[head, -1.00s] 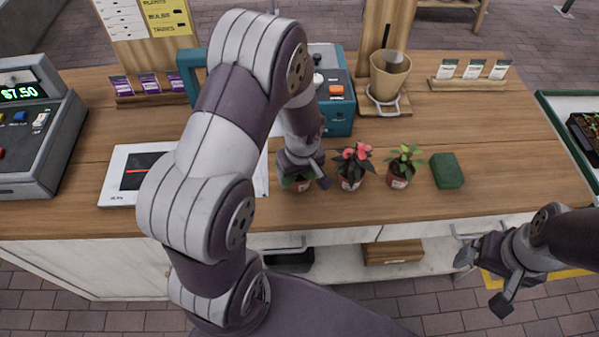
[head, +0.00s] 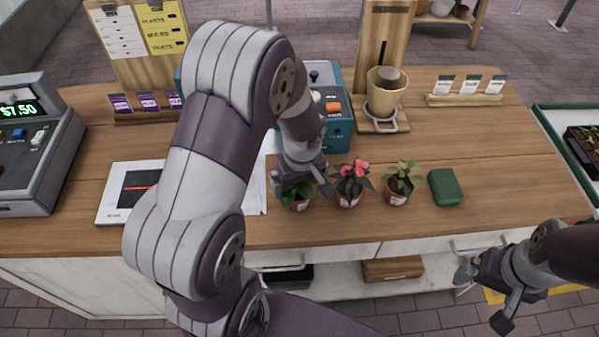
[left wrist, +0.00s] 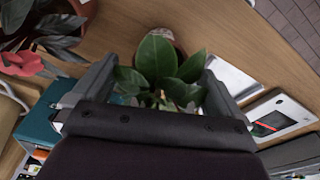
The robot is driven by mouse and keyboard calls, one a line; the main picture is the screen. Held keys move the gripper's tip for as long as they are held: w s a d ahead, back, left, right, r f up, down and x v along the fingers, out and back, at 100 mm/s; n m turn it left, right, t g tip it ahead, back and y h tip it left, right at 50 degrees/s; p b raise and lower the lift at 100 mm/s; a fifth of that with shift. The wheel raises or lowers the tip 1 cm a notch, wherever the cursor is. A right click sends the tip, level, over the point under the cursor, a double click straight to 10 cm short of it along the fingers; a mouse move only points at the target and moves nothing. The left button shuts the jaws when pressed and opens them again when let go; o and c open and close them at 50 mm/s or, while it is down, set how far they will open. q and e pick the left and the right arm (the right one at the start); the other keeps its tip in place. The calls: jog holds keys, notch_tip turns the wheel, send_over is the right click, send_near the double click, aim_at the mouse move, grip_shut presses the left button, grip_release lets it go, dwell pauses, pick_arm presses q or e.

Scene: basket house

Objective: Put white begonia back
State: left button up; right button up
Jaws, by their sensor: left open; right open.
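Three small potted plants stand in a row on the wooden counter (head: 420,225). The left one, a green-leaved plant (head: 299,190), is partly hidden by my left gripper (head: 299,178). In the left wrist view, its broad leaves (left wrist: 158,58) lie between the spread fingers of my left gripper (left wrist: 160,72), which is open; the pot rim shows beyond them. I see no white blossom on it. The middle plant has red-pink flowers (head: 352,170) and dark leaves. The right plant (head: 402,175) has green leaves with reddish tips. My right gripper (head: 485,298) is open and empty in front of the counter.
A green block (head: 445,187) lies right of the plants. Behind are a teal machine (head: 338,130) and a wooden stand with a tan pot (head: 385,95). A white tablet-like device (head: 125,192) and a cash register (head: 35,140) are left.

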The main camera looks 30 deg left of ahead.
aim_at(301, 195)
pick_arm(q)
notch_tip(301, 195, up, 7)
jog(key=s+d+m+h, duration=0.1)
jog(key=s+d+m, duration=0.3)
jog(key=s+m, duration=0.4)
jog(key=shift+s+d+f+m+t, duration=0.3)
jog(key=shift+d+m, duration=0.1)
jog(key=shift+m, duration=0.6)
